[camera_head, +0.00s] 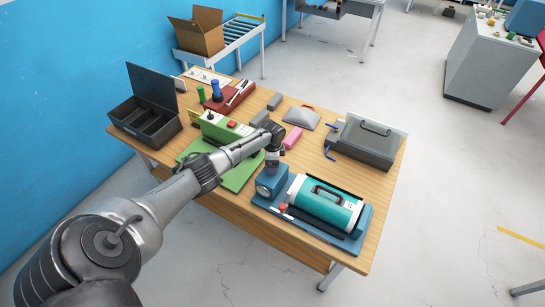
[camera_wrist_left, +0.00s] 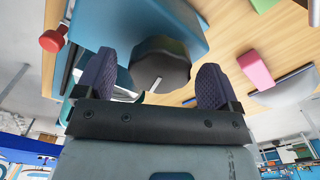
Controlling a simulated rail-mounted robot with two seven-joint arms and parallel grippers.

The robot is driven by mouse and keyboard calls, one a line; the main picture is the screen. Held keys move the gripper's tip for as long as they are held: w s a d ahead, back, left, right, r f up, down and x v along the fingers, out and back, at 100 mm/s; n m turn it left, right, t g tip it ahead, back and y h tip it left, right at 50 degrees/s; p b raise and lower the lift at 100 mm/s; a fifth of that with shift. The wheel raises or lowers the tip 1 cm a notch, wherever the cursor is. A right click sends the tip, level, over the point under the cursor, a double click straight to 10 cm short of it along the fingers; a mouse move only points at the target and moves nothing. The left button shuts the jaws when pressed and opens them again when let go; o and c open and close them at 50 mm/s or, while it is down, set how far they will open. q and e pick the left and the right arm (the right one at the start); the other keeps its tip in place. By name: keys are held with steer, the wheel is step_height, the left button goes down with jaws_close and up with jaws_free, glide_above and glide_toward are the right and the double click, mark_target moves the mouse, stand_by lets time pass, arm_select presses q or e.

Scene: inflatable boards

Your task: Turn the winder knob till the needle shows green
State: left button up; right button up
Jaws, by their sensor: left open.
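The blue winder unit (camera_head: 268,179) stands at the front of the wooden table, with a round gauge (camera_head: 263,190) on its front face. The gauge needle is too small to read. In the wrist view, the dark faceted knob (camera_wrist_left: 160,66) with a white mark stands on the blue housing (camera_wrist_left: 177,20). My left gripper (camera_head: 273,160) is over the top of the unit, pointing down. In the wrist view its two ribbed fingers (camera_wrist_left: 156,84) are open, one on each side of the knob, with gaps visible. The head view hides the knob behind the gripper. My right gripper is not in view.
A teal cylinder (camera_head: 325,203) with a handle lies on the blue base right of the unit. A small red knob (camera_head: 283,207) is near the gauge. A pink block (camera_head: 293,137), green machine (camera_head: 226,132), grey case (camera_head: 367,143) and open black box (camera_head: 147,118) are around it.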

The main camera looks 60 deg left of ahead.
arm_select(q)
step_height(320, 180, up, 14)
steer(key=shift+f, duration=0.15)
stand_by(0.4)
stand_by(0.8)
